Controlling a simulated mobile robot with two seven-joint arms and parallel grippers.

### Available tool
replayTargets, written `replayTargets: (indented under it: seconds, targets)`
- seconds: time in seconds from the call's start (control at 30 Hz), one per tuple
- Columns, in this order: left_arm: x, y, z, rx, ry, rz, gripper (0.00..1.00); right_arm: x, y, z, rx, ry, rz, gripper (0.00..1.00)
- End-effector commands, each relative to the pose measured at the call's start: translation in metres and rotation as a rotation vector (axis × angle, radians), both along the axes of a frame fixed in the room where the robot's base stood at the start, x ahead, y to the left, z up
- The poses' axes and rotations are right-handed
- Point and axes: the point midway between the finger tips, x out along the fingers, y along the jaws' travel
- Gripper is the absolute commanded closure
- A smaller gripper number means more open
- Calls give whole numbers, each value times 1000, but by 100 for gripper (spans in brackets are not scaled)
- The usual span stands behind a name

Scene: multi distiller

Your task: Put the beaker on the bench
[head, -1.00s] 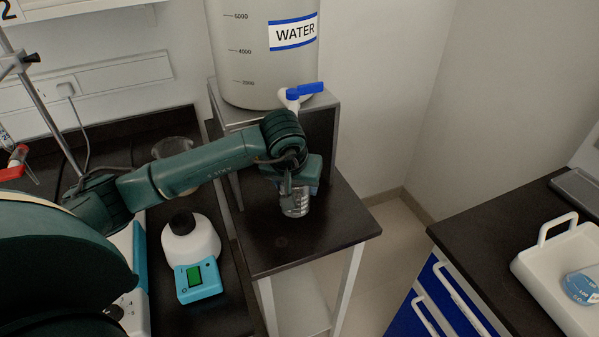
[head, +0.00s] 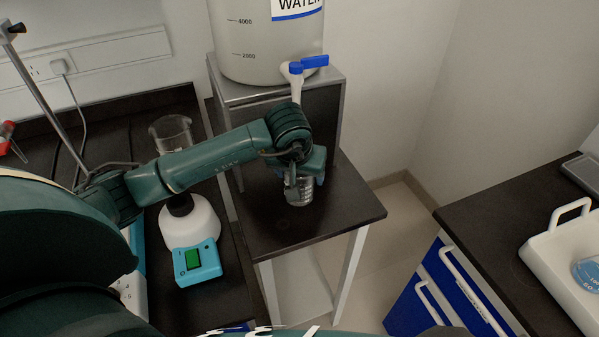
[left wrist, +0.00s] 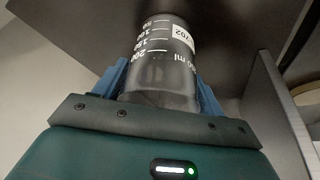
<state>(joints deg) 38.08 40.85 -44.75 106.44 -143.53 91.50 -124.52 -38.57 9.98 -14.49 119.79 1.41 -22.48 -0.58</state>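The beaker (head: 301,191) is clear glass with white graduation marks. It is in my left gripper (head: 300,182), low over the small dark-topped table (head: 268,225) and below the water tap. I cannot tell whether it touches the top. In the left wrist view the beaker (left wrist: 163,65) sits between the two blue fingers (left wrist: 165,85), which close on its sides. The dark bench (head: 150,106) is at the left. My right gripper is not in view.
A water tank (head: 262,50) with a blue-handled tap (head: 312,62) stands on a raised shelf. On the left bench are another glass beaker (head: 170,135) and a white-and-blue device (head: 192,238). A right counter (head: 490,225) carries a white tray (head: 548,250).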

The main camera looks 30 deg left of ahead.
Motion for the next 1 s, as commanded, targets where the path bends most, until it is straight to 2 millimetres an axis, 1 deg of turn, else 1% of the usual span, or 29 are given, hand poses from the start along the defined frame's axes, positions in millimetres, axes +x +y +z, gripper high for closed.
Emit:
replayTargets:
  seconds: [0.03, 0.13, 0.37, 0.47, 0.5, 0.57, 0.7, 0.9, 1.0]
  targets:
    - [0, 0, 0, 0, 0, 0, 26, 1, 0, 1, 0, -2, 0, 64]
    - [0, 0, 0, 0, 0, 0, 18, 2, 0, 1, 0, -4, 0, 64]
    - [0, 0, 1, 0, 1, 0, 18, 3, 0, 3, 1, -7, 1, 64]
    - [0, 0, 6, -1, 1, 0, 18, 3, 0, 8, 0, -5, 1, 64]
    - [-1, -1, 8, 0, -2, 0, 18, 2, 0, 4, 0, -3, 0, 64]
    - [-4, -1, 17, -1, -3, -1, 18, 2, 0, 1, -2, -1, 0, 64]
    - [-15, -3, 45, 0, -6, -2, 18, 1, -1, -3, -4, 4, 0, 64]
    - [-31, -7, 84, -1, -5, -1, 18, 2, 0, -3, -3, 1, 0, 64]
    - [-37, -8, 99, 0, -4, 1, 18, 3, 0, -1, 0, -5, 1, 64]
